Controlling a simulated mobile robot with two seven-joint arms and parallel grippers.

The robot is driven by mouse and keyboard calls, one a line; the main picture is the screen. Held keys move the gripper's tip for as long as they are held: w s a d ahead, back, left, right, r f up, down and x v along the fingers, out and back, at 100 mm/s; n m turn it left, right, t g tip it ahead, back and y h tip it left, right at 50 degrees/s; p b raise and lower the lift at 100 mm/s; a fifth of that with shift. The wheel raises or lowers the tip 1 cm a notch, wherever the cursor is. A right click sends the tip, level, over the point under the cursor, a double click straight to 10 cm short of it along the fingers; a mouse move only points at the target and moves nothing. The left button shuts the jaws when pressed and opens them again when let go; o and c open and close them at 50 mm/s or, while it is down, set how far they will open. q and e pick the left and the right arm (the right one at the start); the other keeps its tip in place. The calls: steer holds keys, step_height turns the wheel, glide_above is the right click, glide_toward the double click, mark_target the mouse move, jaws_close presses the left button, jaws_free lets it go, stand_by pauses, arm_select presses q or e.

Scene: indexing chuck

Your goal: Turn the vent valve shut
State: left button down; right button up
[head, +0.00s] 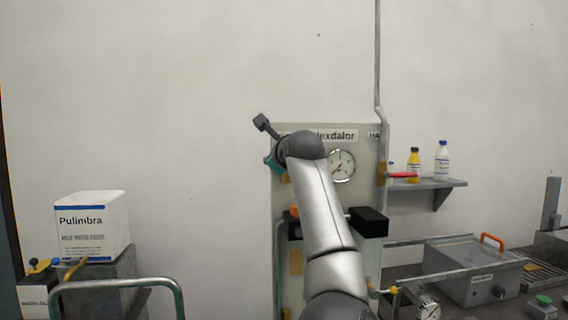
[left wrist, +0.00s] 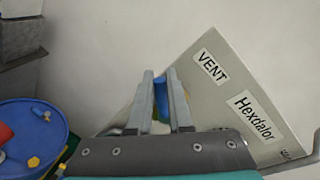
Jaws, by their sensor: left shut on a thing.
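My left gripper (left wrist: 160,76) is shut on a blue handle (left wrist: 161,95), which shows between its two grey fingers in the left wrist view. I take this to be the vent valve's handle, as it lies by the VENT label (left wrist: 211,67) on the pale panel (left wrist: 215,110). How far the handle is turned cannot be told. In the head view my left arm reaches up in front of the panel (head: 360,215), and its wrist hides the valve and the fingertips. My right gripper is in neither view.
A shelf (head: 428,184) with bottles is to the right. A white carton (head: 92,226) stands left. A blue drum (left wrist: 30,140) shows in the left wrist view.

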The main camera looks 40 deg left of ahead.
arm_select(q)
steer(key=shift+s+a+f+n+t+h+b, duration=0.25)
steer(key=shift+f+n+b, duration=0.45)
steer(key=shift+n+b, duration=0.55)
steer(key=shift+s+a+f+n+t+h+b, duration=0.1)
steer(key=shift+s+f+n+t+h+b, duration=0.2)
steer(key=shift+f+n+b, duration=0.65)
steer(key=shift+s+a+f+n+t+h+b, duration=0.15)
steer(key=shift+f+n+h+b, duration=0.25)
steer(key=shift+n+b, duration=1.1)
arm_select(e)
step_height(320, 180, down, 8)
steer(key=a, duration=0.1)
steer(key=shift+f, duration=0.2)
arm_select(q)
steer(key=shift+w, duration=0.1)
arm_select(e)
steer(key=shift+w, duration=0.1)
arm_select(q)
steer(key=c, duration=0.8)
jaws_free()
steer(key=shift+c, duration=0.2)
steer(key=b+v, duration=0.4)
steer(key=v, duration=1.1)
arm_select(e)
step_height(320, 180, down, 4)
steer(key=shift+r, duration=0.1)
